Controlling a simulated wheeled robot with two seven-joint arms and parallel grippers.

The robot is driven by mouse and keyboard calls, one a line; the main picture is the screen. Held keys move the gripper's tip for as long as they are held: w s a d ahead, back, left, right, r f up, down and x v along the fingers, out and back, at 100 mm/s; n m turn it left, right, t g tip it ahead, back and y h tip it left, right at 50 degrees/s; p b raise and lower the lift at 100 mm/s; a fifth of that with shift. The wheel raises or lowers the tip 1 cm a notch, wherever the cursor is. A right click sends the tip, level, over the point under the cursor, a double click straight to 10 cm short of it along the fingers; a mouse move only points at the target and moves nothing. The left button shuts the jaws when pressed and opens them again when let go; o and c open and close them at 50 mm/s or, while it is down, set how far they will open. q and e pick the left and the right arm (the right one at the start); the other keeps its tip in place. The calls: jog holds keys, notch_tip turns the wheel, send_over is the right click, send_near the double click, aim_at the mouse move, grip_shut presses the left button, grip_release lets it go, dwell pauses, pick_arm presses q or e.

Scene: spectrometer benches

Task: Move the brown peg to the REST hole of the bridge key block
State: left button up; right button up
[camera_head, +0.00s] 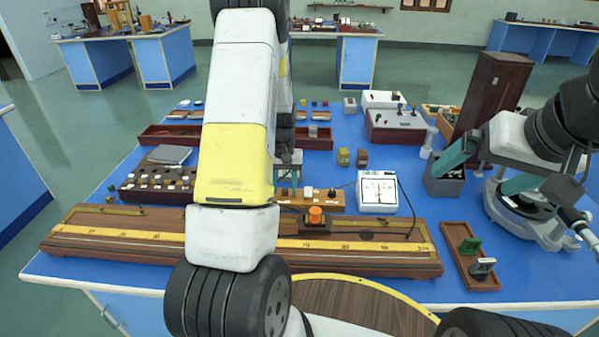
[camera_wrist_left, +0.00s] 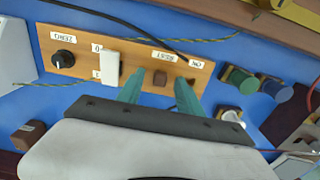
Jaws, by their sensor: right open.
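The bridge key block is a light wooden board (camera_head: 336,205) in the middle of the bench, also in the left wrist view (camera_wrist_left: 215,78). It bears labels ZERO, REST and ON, upside down in the wrist view. The brown peg (camera_wrist_left: 160,78) stands on the board beside the REST label. My left gripper (camera_wrist_left: 159,84) is open, with one teal finger on each side of the peg and visible gaps. In the head view the left gripper (camera_head: 289,181) is mostly hidden by its own arm. My right gripper (camera_head: 487,170) is open at the right, away from the block.
A white meter (camera_head: 377,192) is right of the block, and a long wooden scale (camera_head: 380,262) in front.

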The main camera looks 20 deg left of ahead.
pick_arm(q)
jog(key=shift+r, duration=3.9)
jog(key=s+d+r+t, duration=0.1)
jog(key=s+d+r, duration=0.2)
jog(key=r, duration=0.3)
jog(key=s+d+r+m+t+h, duration=0.1)
jog(key=s+d+r, duration=0.15)
jog(key=r, duration=0.25)
jog(key=s+d+r+t, duration=0.1)
jog(key=s+d+r, duration=0.1)
jog(key=s+r, duration=0.3)
jog(key=s+d+r+m+t, duration=0.1)
jog(key=s+d+r, duration=0.1)
jog(key=s, duration=0.4)
jog(key=s+d+r+m+t+h, duration=0.1)
jog(key=s+d+r+t, duration=0.1)
jog(key=s, duration=0.4)
notch_tip(320, 180, up, 3)
jog(key=shift+s+d+f, duration=0.1)
jog(key=shift+s+d, duration=0.15)
jog(key=shift+d, duration=0.4)
